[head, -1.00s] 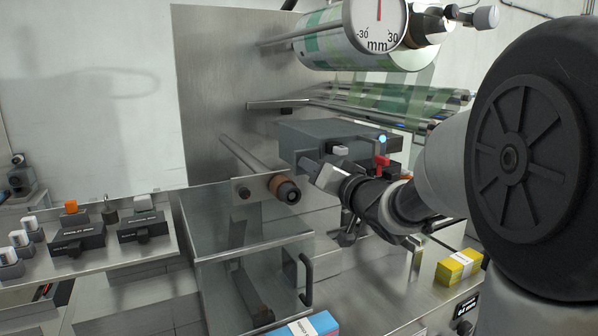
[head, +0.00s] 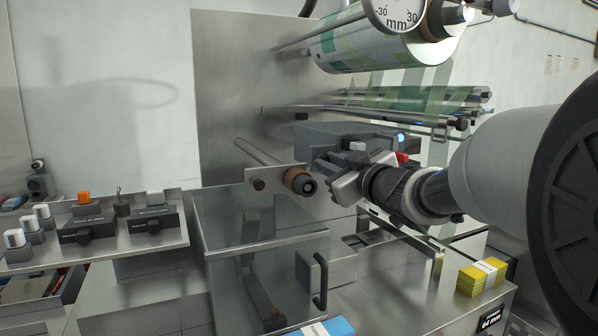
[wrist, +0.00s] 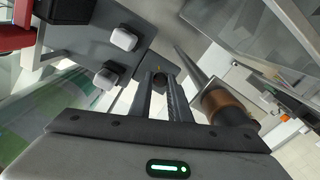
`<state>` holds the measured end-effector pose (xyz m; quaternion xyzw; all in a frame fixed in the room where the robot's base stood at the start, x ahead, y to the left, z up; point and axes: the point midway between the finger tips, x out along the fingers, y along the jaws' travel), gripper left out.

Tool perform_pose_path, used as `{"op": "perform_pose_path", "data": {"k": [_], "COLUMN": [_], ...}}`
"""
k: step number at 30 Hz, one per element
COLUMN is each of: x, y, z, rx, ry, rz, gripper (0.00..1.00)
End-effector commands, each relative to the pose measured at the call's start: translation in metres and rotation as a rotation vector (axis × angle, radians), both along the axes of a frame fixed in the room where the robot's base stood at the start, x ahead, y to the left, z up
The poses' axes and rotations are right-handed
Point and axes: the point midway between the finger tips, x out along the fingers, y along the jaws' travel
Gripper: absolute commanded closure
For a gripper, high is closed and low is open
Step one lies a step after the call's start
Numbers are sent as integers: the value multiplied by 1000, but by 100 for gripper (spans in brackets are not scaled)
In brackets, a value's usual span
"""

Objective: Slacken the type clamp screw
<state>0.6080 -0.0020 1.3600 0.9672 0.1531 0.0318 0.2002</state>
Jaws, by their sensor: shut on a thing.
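My gripper (wrist: 158,78) reaches to the left end of the grey printer unit (head: 340,137) in the head view. Its two fingers lie close together with a narrow gap. At their tips, in the wrist view, a small dark round screw head (wrist: 158,82) sits on a dark grey block and is partly covered by the fingers. I take this to be the type clamp screw, and the fingers are shut on it. In the head view my gripper (head: 322,168) hides the screw.
A copper-coloured roller end (head: 300,181) sticks out just left of my gripper; it also shows in the wrist view (wrist: 228,105). Two pale knobs (wrist: 124,38) stand on the unit. Below is a clear-fronted box with a black handle (head: 321,281). A yellow pack (head: 482,276) lies right.

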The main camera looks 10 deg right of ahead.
Motion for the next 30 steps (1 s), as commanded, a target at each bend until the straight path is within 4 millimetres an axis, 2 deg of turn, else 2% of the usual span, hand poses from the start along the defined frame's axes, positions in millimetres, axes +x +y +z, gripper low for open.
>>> {"op": "perform_pose_path", "data": {"k": [30], "x": [0], "y": [-1], "z": [-2], "rx": [-915], "ry": [-299], "rz": [-2], "gripper": [100]}}
